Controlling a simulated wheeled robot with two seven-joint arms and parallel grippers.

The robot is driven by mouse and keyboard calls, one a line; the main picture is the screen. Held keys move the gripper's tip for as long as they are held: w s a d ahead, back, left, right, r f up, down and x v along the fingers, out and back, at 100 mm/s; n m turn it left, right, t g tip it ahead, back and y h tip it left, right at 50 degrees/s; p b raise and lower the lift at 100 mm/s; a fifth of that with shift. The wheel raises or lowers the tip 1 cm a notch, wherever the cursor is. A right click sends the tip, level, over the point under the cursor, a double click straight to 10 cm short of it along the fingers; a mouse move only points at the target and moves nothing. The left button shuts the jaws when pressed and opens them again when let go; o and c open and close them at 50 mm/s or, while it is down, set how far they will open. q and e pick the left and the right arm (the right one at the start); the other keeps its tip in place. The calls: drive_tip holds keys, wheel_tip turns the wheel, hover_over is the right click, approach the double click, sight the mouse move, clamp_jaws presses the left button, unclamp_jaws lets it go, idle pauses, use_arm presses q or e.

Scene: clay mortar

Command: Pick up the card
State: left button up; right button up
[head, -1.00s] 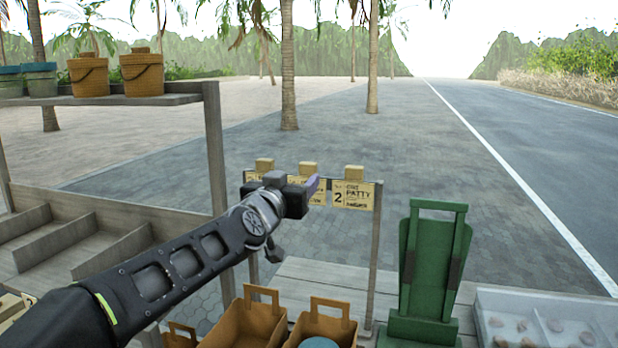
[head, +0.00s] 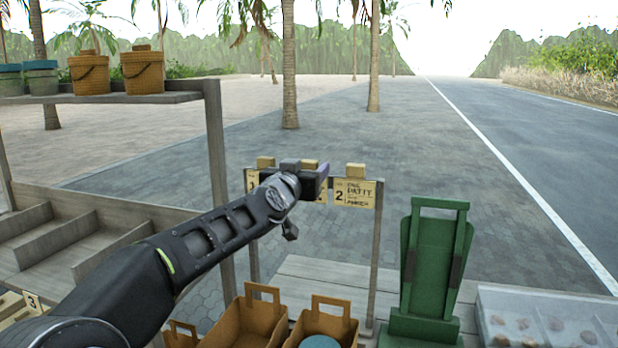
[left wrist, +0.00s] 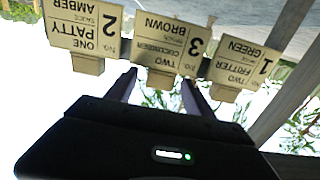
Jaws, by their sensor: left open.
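Three cream order cards hang from a wooden rail, each with a wooden block. Card 2 (head: 355,192) hangs at the right end of the rail in the head view; card 1 (head: 252,181) is partly visible at the left end. My left gripper (head: 319,178) covers most of the middle card. The left wrist view is upside down and shows card 2 (left wrist: 82,25), middle card 3 (left wrist: 168,42) and card 1 (left wrist: 238,62). There, the left gripper (left wrist: 160,88) is open, its fingers on either side of card 3's block (left wrist: 159,80). Contact cannot be told.
Below the rail stand brown paper-like carriers (head: 320,325). A green stand (head: 430,270) is right of the rail, and a clear-lidded box (head: 545,318) is farther right. A wooden shelf post (head: 217,190) stands left of the rail, with baskets (head: 142,72) on its shelf.

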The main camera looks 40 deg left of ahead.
use_arm(q)
drive_tip(key=shift+w+a, duration=0.1)
drive_tip(key=shift+w, duration=0.15)
idle(0.4)
drive_tip(key=c, duration=1.3)
wheel_tip(320, 180, up, 10)
drive_tip(key=p, duration=0.9)
drive_tip(key=shift+r, duration=0.1)
drive_tip(key=shift+r+p, duration=2.2)
drive_tip(key=shift+p, duration=0.25)
